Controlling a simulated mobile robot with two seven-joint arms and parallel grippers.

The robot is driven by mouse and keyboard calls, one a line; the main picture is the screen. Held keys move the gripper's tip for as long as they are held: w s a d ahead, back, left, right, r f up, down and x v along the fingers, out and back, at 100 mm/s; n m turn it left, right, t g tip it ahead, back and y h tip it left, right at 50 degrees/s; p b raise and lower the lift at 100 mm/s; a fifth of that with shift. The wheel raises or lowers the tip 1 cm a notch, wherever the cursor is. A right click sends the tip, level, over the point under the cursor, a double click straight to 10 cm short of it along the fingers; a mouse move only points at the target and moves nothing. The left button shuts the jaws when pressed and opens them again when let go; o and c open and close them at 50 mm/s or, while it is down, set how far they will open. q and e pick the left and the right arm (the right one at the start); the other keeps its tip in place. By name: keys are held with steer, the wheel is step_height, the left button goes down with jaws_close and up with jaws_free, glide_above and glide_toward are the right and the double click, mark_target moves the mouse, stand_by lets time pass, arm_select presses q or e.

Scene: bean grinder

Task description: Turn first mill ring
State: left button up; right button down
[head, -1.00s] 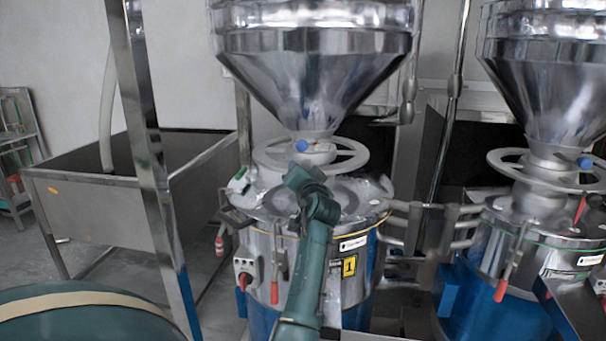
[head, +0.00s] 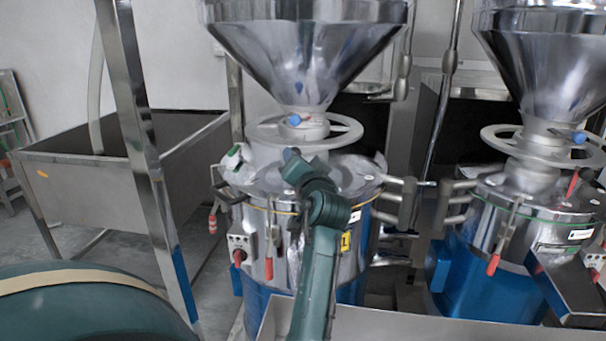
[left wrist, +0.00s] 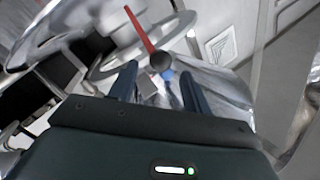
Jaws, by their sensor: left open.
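The first mill's ring (head: 354,131) is a grey spoked handwheel around the neck under the left steel hopper. A blue knob (head: 295,119) sits on that neck. My left gripper (head: 291,156) is just below the ring's front rim in the head view; its fingers are small there. In the left wrist view my left gripper (left wrist: 157,88) has its two dark fingers apart with nothing gripped. A dark ball with a red pointed lever (left wrist: 140,28) and a blue part show beyond the fingertips. A pale ring (left wrist: 105,68) lies to the left, tilted in that view. Contact cannot be told.
A second mill (head: 530,205) with its own ring (head: 500,146) stands at the right. Clamps with red handles (head: 268,266) hang on the first mill's front. A steel bin (head: 95,195) and a slanted steel post (head: 143,150) stand left.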

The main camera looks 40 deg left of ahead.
arm_select(q)
steer(key=v, duration=0.3)
steer(key=shift+s+d, duration=0.2)
steer(key=shift+s, duration=0.05)
